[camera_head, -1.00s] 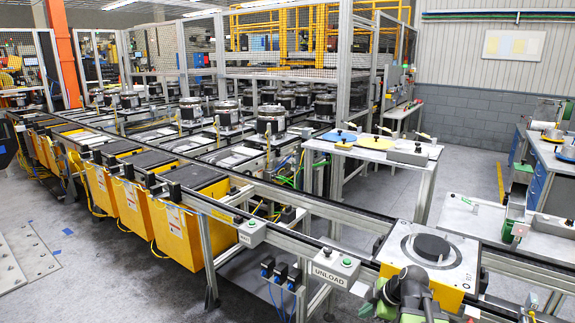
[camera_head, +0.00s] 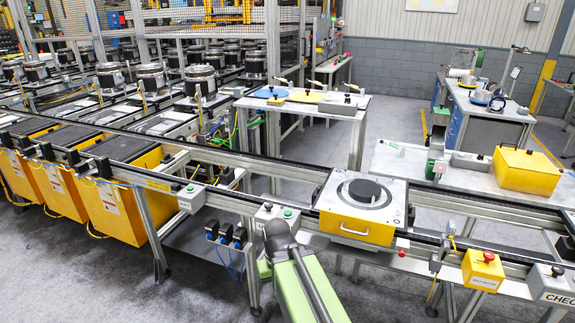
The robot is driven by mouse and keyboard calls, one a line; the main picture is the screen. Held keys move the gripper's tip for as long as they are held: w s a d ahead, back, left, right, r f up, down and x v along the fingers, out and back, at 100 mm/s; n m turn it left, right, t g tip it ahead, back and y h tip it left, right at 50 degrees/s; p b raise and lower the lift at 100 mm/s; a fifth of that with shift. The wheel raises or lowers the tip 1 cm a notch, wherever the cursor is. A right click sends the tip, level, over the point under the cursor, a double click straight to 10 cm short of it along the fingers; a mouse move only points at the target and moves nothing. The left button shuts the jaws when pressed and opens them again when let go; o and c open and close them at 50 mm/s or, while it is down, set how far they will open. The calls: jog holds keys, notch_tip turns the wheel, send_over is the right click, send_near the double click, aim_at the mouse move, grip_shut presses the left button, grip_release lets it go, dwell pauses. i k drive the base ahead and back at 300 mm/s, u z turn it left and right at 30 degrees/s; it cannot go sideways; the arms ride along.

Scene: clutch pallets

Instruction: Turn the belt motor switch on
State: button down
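No switch is clearly readable as the belt motor switch. A yellow box with a red knob (camera_head: 483,268) is on the conveyor's front rail at the right, with a small label that I cannot read. Another grey button box (camera_head: 192,197) is farther left. My green and dark grey arm rises at the bottom centre. My gripper's fingertips do not show.
A pallet with a black disc (camera_head: 365,190) and yellow front sits on the conveyor. A grey box marked "CHEC" (camera_head: 550,285) is at the right edge. Yellow bins (camera_head: 125,205) stand at left. A yellow case (camera_head: 527,171) lies on a table behind the conveyor.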

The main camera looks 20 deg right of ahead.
aim_at(489, 257)
jog(key=z, duration=4.3)
jog(key=i, duration=0.05)
jog(key=u, duration=3)
